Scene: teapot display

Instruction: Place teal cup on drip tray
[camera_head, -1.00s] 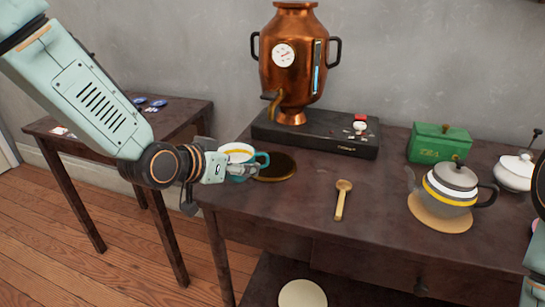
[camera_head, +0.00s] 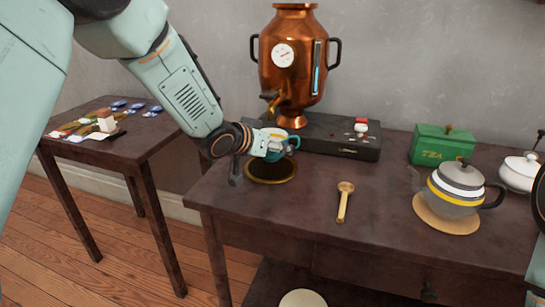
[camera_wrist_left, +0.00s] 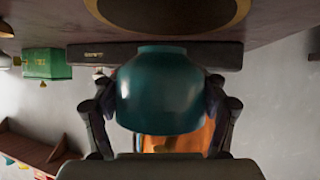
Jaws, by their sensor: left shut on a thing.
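The teal cup (camera_head: 291,142) is white inside and is held upright by my left gripper (camera_head: 276,147). In the left wrist view, which is upside down, the teal cup (camera_wrist_left: 160,88) fills the middle, with a finger of my left gripper (camera_wrist_left: 158,104) on each side. The drip tray (camera_head: 270,178) is a dark disc with a gold rim on the table, below the cup in the picture. Its rim also shows in the left wrist view (camera_wrist_left: 235,12), apart from the cup. The gripper hides part of the cup. My right gripper is out of view.
A copper samovar (camera_head: 287,65) stands on a black base (camera_head: 330,145) behind the cup, its spout close above it. A wooden spoon (camera_head: 343,202), a teapot (camera_head: 456,188) and a green tea box (camera_head: 440,146) are to the right. A side table (camera_head: 120,145) stands left.

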